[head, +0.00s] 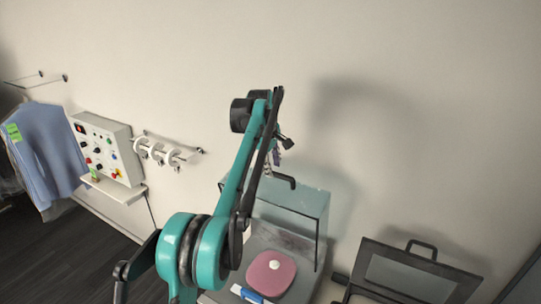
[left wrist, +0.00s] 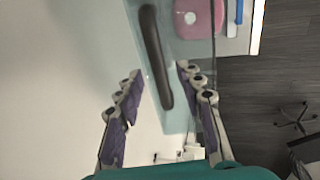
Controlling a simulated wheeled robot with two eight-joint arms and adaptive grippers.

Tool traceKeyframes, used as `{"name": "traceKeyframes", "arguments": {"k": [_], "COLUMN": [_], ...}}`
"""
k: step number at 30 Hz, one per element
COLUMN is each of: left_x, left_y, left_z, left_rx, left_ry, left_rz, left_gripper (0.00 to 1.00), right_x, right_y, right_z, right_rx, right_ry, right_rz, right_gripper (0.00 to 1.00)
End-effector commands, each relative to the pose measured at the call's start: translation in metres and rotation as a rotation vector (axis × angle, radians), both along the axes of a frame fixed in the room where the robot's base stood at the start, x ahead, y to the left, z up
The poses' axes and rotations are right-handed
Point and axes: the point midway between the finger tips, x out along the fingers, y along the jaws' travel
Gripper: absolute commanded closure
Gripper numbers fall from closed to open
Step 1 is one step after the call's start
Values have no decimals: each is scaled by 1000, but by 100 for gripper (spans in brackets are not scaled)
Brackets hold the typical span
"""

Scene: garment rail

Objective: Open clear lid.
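The clear lid (head: 304,199) is a teal-tinted see-through panel standing over a pale grey stand against the wall. Its dark bar handle (head: 284,181) is on top. My left gripper (head: 284,148) is just above the handle in the head view. In the left wrist view, my left gripper (left wrist: 157,78) is open. The dark handle (left wrist: 153,50) runs lengthwise in the gap between the fingers, and neither finger visibly touches it. How deep the handle sits between them I cannot tell. My left arm hides part of the lid in the head view. My right gripper is not in view.
A pink pad (head: 271,273) with a white knob and a blue-and-white item (head: 250,295) are on the stand. A black-framed panel with a handle (head: 408,272) is at lower right. A control box (head: 107,148), hook rail (head: 165,151) and blue garment (head: 45,155) are at left.

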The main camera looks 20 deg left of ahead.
Motion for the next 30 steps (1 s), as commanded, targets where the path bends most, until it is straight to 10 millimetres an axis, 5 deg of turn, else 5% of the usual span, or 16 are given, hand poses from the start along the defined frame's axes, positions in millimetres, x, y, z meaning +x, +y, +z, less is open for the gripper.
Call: {"name": "traceKeyframes", "arguments": {"k": [6,12,30], "left_x": [-14,-19,-21], "left_y": [1,2,0], "left_z": [45,65,65], "left_rx": [0,0,3], "left_ry": [0,0,-2], "left_rz": [1,0,-8], "left_gripper": [62,62,62], "right_x": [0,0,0], "right_y": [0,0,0], "right_z": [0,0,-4], "right_rx": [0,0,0], "right_ry": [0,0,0], "right_rz": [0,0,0], "right_gripper": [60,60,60]}}
